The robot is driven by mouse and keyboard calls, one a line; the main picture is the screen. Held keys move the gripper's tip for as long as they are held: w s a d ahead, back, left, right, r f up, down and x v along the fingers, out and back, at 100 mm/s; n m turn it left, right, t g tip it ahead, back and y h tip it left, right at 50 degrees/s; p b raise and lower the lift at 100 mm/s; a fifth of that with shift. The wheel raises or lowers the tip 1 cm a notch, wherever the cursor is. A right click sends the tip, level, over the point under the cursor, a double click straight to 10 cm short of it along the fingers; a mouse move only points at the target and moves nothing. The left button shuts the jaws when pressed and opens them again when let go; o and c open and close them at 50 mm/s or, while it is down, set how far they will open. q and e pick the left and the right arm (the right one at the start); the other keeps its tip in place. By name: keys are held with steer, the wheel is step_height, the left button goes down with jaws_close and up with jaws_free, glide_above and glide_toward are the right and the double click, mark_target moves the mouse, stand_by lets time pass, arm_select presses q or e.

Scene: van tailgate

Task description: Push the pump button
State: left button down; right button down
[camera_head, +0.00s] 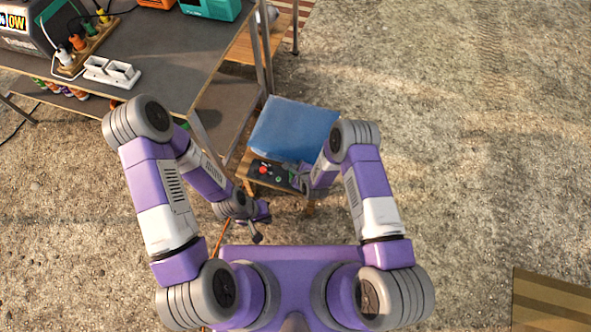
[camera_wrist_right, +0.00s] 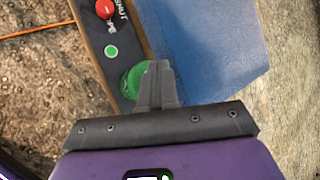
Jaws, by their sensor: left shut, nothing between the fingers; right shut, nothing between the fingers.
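A dark control panel (camera_head: 266,172) sits on a small wooden stand in front of a blue box. White lettering beside the knob is partly cut off. A larger green round part (camera_wrist_right: 133,78) lies at the panel's edge, partly hidden by my right fingers. My right gripper (camera_wrist_right: 158,66) is shut and empty over that part; I cannot tell whether it touches. My left gripper (camera_head: 257,238) is shut and empty, lower, in front of the stand.
The blue box (camera_head: 295,128) stands just behind the panel. A grey workbench (camera_head: 150,55) at upper left holds a power strip, white sockets (camera_head: 111,72) and a teal case (camera_head: 210,8). An orange cable (camera_wrist_right: 38,32) runs on the gravel. Open ground lies at right.

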steer(key=shift+f, duration=0.2)
stand_by(0.4)
steer(key=shift+r+p, duration=0.4)
steer(key=shift+r, duration=0.25)
step_height(320, 180, up, 6)
steer(key=p, duration=0.4)
stand_by(0.5)
